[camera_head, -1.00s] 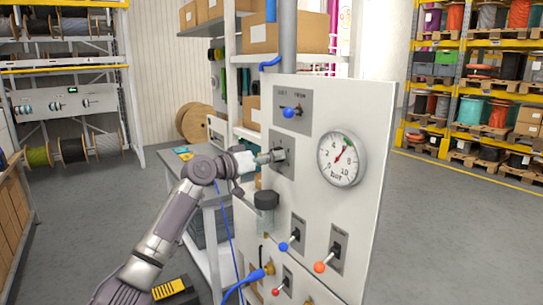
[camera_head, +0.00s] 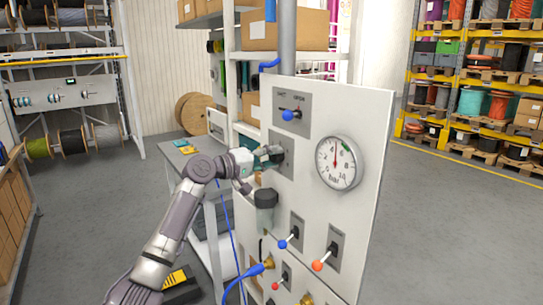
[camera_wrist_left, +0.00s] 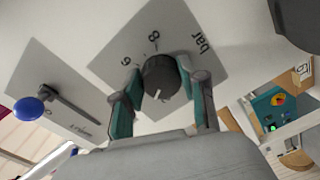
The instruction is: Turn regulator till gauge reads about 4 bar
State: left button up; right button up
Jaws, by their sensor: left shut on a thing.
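The pressure gauge (camera_head: 339,172) is a round white dial on the upright panel (camera_head: 374,120). Its red needle points almost straight up, between the 4 and the 6, beside a green mark. The regulator is a dark round knob (camera_wrist_left: 160,76) with a white pointer line, on a grey plate (camera_wrist_left: 190,35) marked 6, 8 and bar. My left gripper (camera_head: 272,154) reaches it from the left, and its fingers (camera_wrist_left: 162,92) close around the knob's two sides. In the head view the gripper hides most of the knob. My right gripper is out of view.
A blue-tipped lever (camera_head: 288,115) is just above the regulator. A clear bowl with dark cap (camera_head: 265,198) is below it. Further down are a blue lever (camera_head: 283,244) and an orange lever (camera_head: 317,266). A grey table (camera_head: 182,160) stands behind my arm.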

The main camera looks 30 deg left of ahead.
pick_arm(q)
jog(key=shift+r, duration=0.1)
dwell(0.4)
jog(key=o, duration=1.1)
jog(key=shift+o, duration=0.2)
jog(key=v, duration=1.2)
jog(key=shift+a, duration=0.1)
